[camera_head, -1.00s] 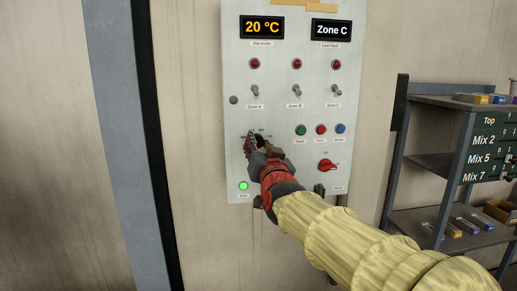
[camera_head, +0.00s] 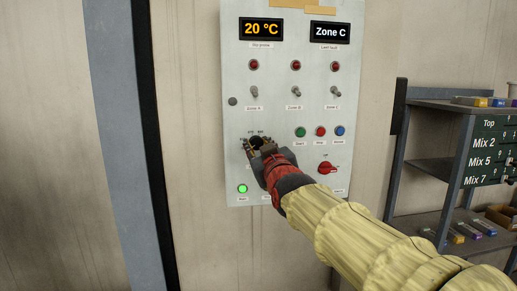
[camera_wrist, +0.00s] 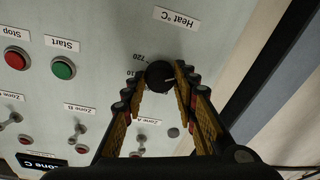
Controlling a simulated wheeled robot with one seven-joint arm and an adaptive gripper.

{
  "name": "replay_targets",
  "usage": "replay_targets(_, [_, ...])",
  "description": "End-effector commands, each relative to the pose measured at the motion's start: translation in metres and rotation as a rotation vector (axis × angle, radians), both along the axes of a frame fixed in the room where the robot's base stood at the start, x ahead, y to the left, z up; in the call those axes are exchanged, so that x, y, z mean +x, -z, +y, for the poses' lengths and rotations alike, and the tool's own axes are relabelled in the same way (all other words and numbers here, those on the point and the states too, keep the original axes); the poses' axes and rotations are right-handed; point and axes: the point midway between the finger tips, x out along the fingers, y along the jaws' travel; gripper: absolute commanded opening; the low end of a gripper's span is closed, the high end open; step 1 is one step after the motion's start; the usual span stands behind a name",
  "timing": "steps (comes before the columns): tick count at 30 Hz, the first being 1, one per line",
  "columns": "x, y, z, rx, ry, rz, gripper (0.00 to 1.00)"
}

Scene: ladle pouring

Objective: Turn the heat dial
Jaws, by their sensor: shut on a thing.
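The heat dial (camera_wrist: 158,74) is a round black knob with a pale pointer mark, on the panel under the "Heat °C" label (camera_wrist: 177,18) in the wrist view. In the head view the dial (camera_head: 257,142) shows as a dark spot at the panel's lower left. My gripper (camera_wrist: 161,78) has a finger on each side of the dial and is shut on it. In the head view my gripper (camera_head: 258,147) partly covers the dial and its scale.
The control panel (camera_head: 236,130) has a "20 °C" display (camera_head: 262,28), a "Zone C" display (camera_head: 330,32), toggle switches, coloured buttons and a red rotary switch (camera_head: 327,168). A green lamp (camera_head: 243,188) glows. A shelf rack (camera_head: 440,161) stands at right.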

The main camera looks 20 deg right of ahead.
Motion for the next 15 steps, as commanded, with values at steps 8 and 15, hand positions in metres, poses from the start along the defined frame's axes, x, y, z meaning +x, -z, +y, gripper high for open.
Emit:
replay_targets(8, [0.0005,0.0027,-0.0002,-0.011,0.0,0.007,0.03])
replay_targets(15, [0.0005,0.0025,-0.0001,-0.01,0.0,0.007,0.31])
